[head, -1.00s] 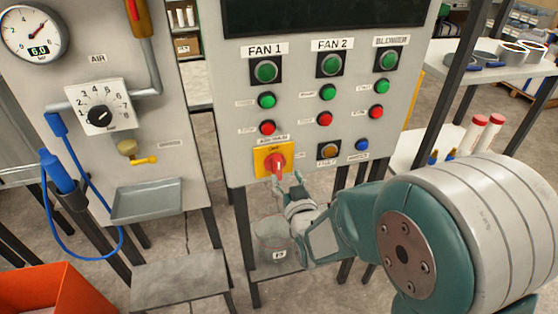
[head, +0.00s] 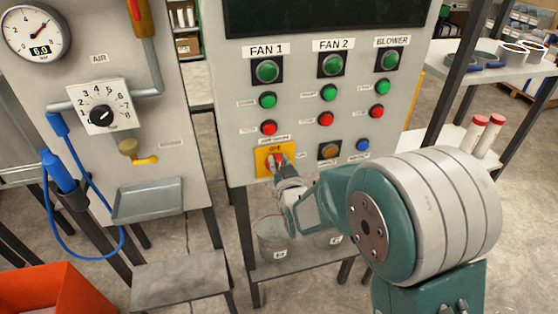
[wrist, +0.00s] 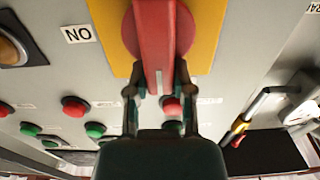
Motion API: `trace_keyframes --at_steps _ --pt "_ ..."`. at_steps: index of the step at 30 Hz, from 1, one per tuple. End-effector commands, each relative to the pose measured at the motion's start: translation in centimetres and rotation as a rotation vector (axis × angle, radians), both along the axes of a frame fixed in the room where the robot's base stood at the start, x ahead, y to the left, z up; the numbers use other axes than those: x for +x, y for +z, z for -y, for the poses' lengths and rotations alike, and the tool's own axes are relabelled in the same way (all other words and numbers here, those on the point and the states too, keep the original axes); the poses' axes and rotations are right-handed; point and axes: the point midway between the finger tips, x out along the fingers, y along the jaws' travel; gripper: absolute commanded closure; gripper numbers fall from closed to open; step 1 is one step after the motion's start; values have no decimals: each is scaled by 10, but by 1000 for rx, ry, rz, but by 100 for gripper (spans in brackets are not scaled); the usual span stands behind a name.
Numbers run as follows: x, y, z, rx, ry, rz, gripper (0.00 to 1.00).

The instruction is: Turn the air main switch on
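The air main switch is a red rotary handle (wrist: 164,40) on a yellow plate (wrist: 112,25), low on the grey control panel. In the head view the yellow plate (head: 262,160) shows the word OFF at its top, and my gripper (head: 278,172) partly covers the red handle. The handle looks upright, towards OFF. In the wrist view my gripper (wrist: 160,75) has one finger on each side of the handle's near end, close against it. A white mark shows on that end. An ON label (wrist: 79,34) appears upside down beside the plate.
Green and red buttons sit close to the switch, with an amber button (head: 329,151) and a blue button (head: 362,145) to its right. An air panel with a dial (head: 100,117) and gauge (head: 38,33) stands left. Buckets (head: 272,240) stand on a shelf below.

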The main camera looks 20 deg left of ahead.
Motion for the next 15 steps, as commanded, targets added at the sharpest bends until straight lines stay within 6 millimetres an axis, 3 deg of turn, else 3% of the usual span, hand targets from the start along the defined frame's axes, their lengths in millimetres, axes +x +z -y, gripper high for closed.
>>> trace_keyframes --at_steps 15 --pt "4 2 3 87 -3 -48 100"
